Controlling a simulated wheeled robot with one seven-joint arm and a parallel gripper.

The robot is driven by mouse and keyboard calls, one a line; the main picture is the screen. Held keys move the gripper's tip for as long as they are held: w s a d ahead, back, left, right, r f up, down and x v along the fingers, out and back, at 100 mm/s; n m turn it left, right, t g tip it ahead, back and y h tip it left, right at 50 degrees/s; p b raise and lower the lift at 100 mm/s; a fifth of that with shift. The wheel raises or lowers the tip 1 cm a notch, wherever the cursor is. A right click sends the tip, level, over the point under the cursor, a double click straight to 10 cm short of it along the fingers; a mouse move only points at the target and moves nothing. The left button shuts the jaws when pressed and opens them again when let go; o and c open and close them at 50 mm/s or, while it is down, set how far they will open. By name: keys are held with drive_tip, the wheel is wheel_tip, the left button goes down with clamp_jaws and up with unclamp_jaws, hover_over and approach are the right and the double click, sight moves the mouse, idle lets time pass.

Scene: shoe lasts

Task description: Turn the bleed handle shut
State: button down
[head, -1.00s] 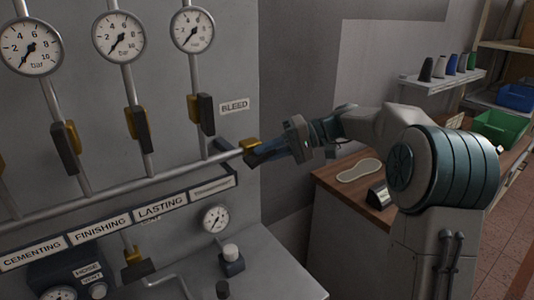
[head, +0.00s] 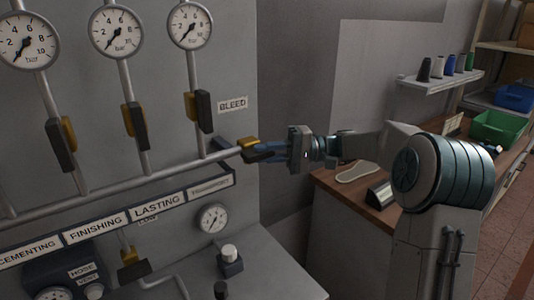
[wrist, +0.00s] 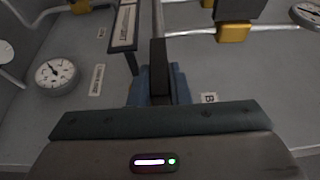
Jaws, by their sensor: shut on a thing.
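The bleed valve's yellow body (head: 247,142) sits at the right end of the horizontal pipe, below and right of the BLEED label (head: 232,105). Its dark handle (head: 254,156) shows in part at my gripper's tips. My gripper (head: 268,150) comes from the right and is shut on this handle. In the wrist view the dark handle (wrist: 159,70) stands between the blue fingers (wrist: 183,88), roughly in line with the pipe (wrist: 158,18). The handle's near end is hidden by the gripper body, and the yellow body is not clear there.
Several upright valves with dark handles (head: 203,105) stand on pipes left of the gripper, under round gauges (head: 189,26). A label rail (head: 125,218) runs below the pipe. A wooden bench (head: 355,200) stands at right below my arm. The space in front of the panel is clear.

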drive_tip(key=c, duration=1.4)
unclamp_jaws()
drive_tip(key=shift+o, duration=0.2)
drive_tip(key=b+v, duration=0.2)
drive_tip(key=v, duration=1.2)
drive_tip(key=shift+a, duration=0.1)
